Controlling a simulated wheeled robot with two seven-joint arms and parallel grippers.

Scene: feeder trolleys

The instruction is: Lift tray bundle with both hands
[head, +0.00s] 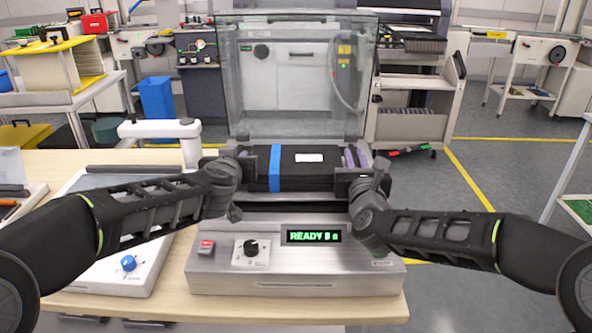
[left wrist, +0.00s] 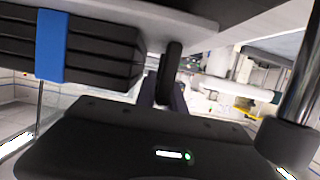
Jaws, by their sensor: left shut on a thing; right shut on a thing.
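The tray bundle (head: 318,174) is a black stack with a blue strap around it and a white label on top. It lies level between my grippers, at the open chamber of the grey machine (head: 225,281). Whether it rests there or hangs clear cannot be told. My left gripper (head: 246,164) is shut at its left end and my right gripper (head: 352,169) is shut at its right end. The left wrist view shows the bundle's stacked black layers (left wrist: 95,58) and blue strap; the grip itself is partly hidden.
The machine's clear lid (head: 290,75) stands raised behind the bundle. Its green display (head: 314,236) reads READY. A white device with a blue knob (head: 128,263) is at left on the wooden table (head: 60,166).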

